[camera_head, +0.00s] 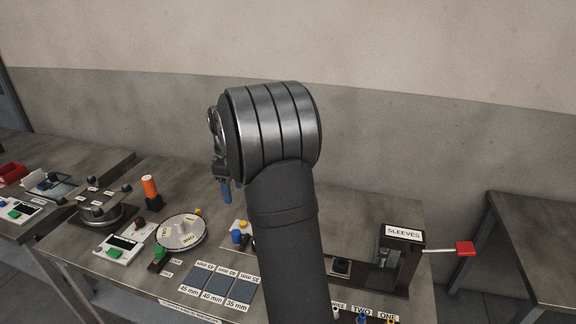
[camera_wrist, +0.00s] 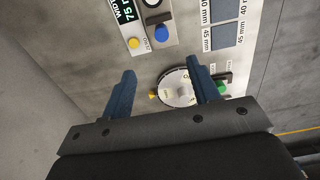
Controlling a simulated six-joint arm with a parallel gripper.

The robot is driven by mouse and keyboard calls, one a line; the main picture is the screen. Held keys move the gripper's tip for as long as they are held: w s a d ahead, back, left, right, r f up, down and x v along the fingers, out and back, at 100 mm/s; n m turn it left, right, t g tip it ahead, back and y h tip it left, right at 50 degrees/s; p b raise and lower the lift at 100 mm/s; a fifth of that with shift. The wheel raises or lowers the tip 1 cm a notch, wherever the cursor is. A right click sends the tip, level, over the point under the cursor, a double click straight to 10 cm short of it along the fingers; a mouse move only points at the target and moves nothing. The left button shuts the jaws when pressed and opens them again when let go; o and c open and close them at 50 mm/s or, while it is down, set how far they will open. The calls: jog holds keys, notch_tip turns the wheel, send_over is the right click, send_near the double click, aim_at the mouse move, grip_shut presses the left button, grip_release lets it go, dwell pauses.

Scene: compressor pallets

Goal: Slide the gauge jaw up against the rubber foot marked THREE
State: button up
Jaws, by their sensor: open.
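My gripper (camera_wrist: 163,70) is open and empty, its two blue fingers apart above the table. In the head view one blue finger (camera_head: 226,192) hangs below my wrist, clear of the table. A gauge panel with a width display reading about 75 mm (camera_wrist: 125,9) and a blue knob (camera_wrist: 161,33) lies beyond the fingertips. The blue knob also shows in the head view (camera_head: 236,236); I cannot tell whether it belongs to the gauge jaw. A THREE label (camera_head: 337,305) is partly readable at the front right. My arm hides part of the gauge, and no rubber foot marked THREE is clearly identifiable.
A round white labelled disc (camera_head: 182,232) lies left of the gauge. A round dark unit with several small labels (camera_head: 100,208) and an orange-topped post (camera_head: 150,190) stand further left. Blue-grey size plates (camera_head: 218,285) lie in front. The SLEEVES holder (camera_head: 403,240) stands at right.

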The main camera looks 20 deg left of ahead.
aim_at(239, 238)
jog(key=shift+a+f, duration=0.1)
jog(key=shift+f, duration=0.2)
jog(key=c, duration=0.4)
jog(key=a+f+m+y, duration=0.1)
jog(key=f, duration=0.1)
jog(key=w+a+f+m+t+y, duration=0.1)
jog(key=f+m, duration=0.1)
jog(key=a+f+m+y, duration=0.1)
jog(key=f+m, duration=0.1)
jog(key=shift+w+a+f+t, duration=0.15)
jog(key=shift+a+f+t, duration=0.2)
jog(key=shift+t, duration=0.05)
grip_shut()
jog(key=x, duration=0.9)
jog(key=shift+a+f, duration=0.3)
jog(key=shift+f, duration=0.05)
jog(key=shift+s+d+r, duration=0.1)
jog(key=shift+s+d, duration=0.15)
jog(key=shift+d, duration=0.3)
jog(key=shift+s+d, duration=0.25)
jog(key=shift+d, duration=0.3)
jog(key=shift+s+d, duration=0.35)
jog(key=shift+d, duration=0.35)
